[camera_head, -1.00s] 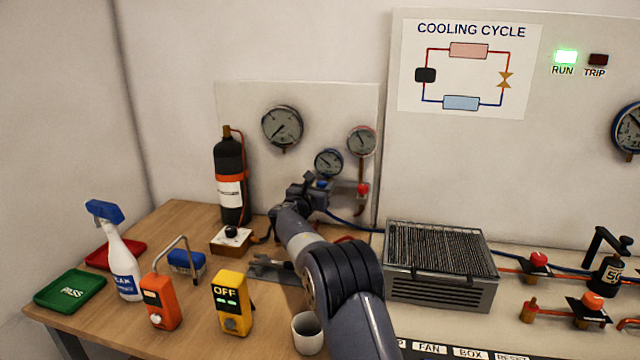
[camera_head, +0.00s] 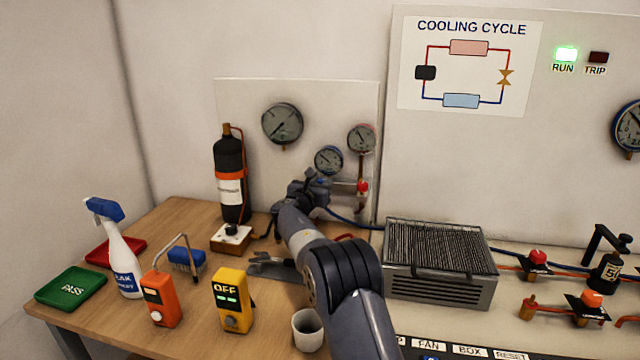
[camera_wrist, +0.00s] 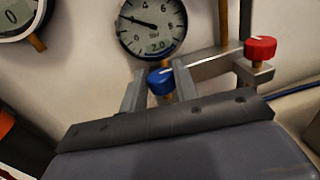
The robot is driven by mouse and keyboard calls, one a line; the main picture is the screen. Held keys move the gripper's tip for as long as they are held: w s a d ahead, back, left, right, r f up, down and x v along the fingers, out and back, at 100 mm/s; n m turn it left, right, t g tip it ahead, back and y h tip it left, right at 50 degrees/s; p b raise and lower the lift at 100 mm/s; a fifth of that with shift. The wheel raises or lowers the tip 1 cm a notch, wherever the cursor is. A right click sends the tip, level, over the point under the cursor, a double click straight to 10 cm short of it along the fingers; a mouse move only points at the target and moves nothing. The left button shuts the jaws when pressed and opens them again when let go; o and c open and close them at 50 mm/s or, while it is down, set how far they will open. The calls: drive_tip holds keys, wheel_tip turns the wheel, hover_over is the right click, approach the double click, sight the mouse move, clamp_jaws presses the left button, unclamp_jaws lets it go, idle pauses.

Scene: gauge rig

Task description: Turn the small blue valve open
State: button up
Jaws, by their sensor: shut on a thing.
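The small blue valve (camera_wrist: 161,80) is a blue knob with a pale pointer mark, below a gauge in the wrist view. My gripper (camera_wrist: 158,88) has a finger on each side of it and is shut on it. In the head view my gripper (camera_head: 312,184) is at the manifold under the small blue-rimmed gauge (camera_head: 328,160), and my wrist mostly hides the blue knob. A red valve knob (camera_wrist: 260,48) sits to the right on the same metal manifold (camera_wrist: 215,66). The gauge above the blue knob (camera_wrist: 151,24) has its needle pointing left and slightly up.
The red-rimmed gauge (camera_head: 361,139) and large gauge (camera_head: 282,124) hang on the back panel. A black cylinder (camera_head: 231,178) stands left of my arm. A finned metal box (camera_head: 440,264) stands right of it. A blue hose (camera_head: 350,222) runs behind my wrist.

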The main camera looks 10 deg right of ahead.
drive_tip(key=shift+d+f+b, duration=0.1)
drive_tip(key=shift+b, duration=0.65)
drive_tip(key=n+t+y+b, duration=0.1)
drive_tip(key=n+y+b, duration=0.1)
drive_tip(key=y+b, duration=0.1)
drive_tip(key=n+y+b, duration=0.2)
drive_tip(key=y+b, duration=0.2)
drive_tip(key=b, duration=0.1)
drive_tip(key=d+n+t+y+b, duration=0.1)
drive_tip(key=n+y+b, duration=0.2)
drive_tip(key=shift+s+t+b, duration=0.1)
drive_tip(key=shift+t+b, duration=0.2)
drive_tip(key=shift+b, duration=0.1)
drive_tip(key=n+y, duration=0.2)
drive_tip(key=y, duration=0.1)
drive_tip(key=n+g+y, duration=0.1)
drive_tip(key=y, duration=0.1)
drive_tip(key=shift+d+r, duration=0.25)
drive_tip(key=shift+r, duration=0.05)
drive_tip(key=shift+n+g+y+p, duration=0.5)
drive_tip(key=shift+n+y+p, duration=0.3)
drive_tip(key=shift+y+p, duration=0.45)
drive_tip(key=shift+y, duration=0.25)
drive_tip(key=shift+f, duration=0.1)
drive_tip(key=o, duration=1)
drive_tip(key=shift+f, duration=0.1)
